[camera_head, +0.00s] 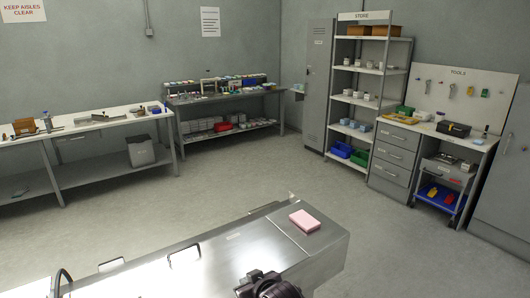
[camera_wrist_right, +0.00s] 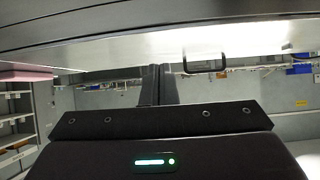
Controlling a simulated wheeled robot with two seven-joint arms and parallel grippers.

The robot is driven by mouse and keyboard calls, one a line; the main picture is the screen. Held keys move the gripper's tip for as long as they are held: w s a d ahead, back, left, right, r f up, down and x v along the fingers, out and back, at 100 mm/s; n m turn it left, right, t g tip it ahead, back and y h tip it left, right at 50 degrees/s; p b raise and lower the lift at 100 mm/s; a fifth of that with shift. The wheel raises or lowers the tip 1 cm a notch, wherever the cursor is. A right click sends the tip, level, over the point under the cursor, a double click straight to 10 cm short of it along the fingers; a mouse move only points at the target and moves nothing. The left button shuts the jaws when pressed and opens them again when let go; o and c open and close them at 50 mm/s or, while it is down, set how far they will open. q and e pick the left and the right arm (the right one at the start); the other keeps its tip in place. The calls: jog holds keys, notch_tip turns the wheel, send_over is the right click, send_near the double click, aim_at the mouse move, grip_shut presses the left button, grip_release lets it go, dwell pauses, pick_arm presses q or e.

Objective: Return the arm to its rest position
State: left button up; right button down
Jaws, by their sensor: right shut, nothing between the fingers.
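My right gripper (camera_head: 262,284) is at the bottom edge of the head view, dark and partly cut off, in front of the near side of the steel machine bed (camera_head: 265,245). In the right wrist view its two black fingers (camera_wrist_right: 158,85) are together, with nothing between them. The wrist picture appears upside down, with the machine's underside or edge across the top. My left gripper is in neither view.
A pink block (camera_head: 305,221) lies on the machine's right end. Black wire handles (camera_head: 184,255) stand along the bed. Workbenches (camera_head: 95,119), a shelf rack (camera_head: 352,100) and a tool bench (camera_head: 440,133) line the walls. The floor between is clear.

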jog(key=s+d+f+m+g+h, duration=0.3)
jog(key=s+d+f+h, duration=0.1)
jog(key=s+d, duration=1)
jog(key=s+d+r+m+g+h, duration=0.1)
jog(key=s+d+r+g, duration=0.1)
jog(key=s+d, duration=0.45)
jog(key=s+d+r+g+h, duration=0.1)
jog(key=s+d, duration=0.3)
jog(key=s, duration=0.5)
notch_tip(320, 180, down, 29)
jog(key=s+g, duration=0.1)
jog(key=s+d+f+g, duration=0.1)
jog(key=s+d+f, duration=0.2)
jog(key=s+f, duration=1.5)
jog(key=shift+s+f, duration=0.4)
jog(key=shift+s, duration=0.6)
